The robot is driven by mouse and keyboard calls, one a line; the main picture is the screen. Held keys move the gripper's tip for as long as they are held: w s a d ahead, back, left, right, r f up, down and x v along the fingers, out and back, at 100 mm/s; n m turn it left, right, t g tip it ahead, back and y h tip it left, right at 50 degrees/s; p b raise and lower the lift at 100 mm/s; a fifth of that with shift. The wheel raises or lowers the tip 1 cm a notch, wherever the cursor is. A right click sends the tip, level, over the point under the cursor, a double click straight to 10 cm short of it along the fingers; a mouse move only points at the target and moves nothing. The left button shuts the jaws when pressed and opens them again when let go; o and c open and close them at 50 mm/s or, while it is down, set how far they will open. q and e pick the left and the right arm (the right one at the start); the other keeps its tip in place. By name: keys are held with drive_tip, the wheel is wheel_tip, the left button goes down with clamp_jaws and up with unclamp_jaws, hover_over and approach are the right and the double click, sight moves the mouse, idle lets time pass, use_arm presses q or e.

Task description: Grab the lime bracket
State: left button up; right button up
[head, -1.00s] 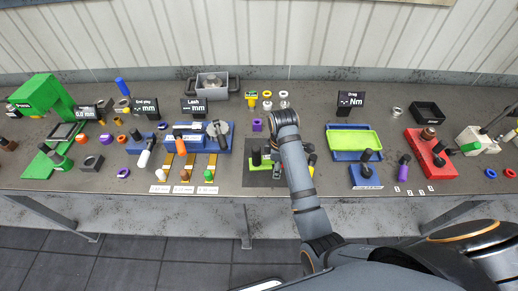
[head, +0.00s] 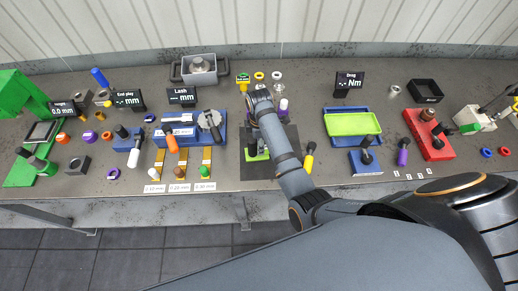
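A lime green piece (head: 257,156), which looks like the lime bracket, lies on a dark mat (head: 262,171) in the middle of the bench. A black post stands at its left side. My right arm comes in from the lower right and crosses over the mat, covering part of the lime piece. My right gripper is hard to make out near the arm's far end, so I cannot tell its opening or whether it touches the piece. My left gripper is not in view.
A yellow-black handled tool (head: 309,158) stands right of the mat. A blue tray with a lime inside (head: 352,123) is farther right. A blue fixture (head: 187,137) stands left. A grey bin (head: 203,70) stands behind.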

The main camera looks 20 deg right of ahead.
drive_tip(key=shift+s+a+f+p, duration=0.15)
drive_tip(key=shift+f+p, duration=0.1)
drive_tip(key=shift+f, duration=0.35)
drive_tip(key=shift+s+d+f+p, duration=0.1)
drive_tip(key=shift+f+p, duration=0.15)
drive_tip(key=shift+f, duration=1.05)
drive_tip(key=shift+w, duration=0.1)
drive_tip(key=c, duration=0.7)
drive_tip(key=shift+c, duration=1.3)
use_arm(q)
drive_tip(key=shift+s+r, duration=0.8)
use_arm(e)
clamp_jaws()
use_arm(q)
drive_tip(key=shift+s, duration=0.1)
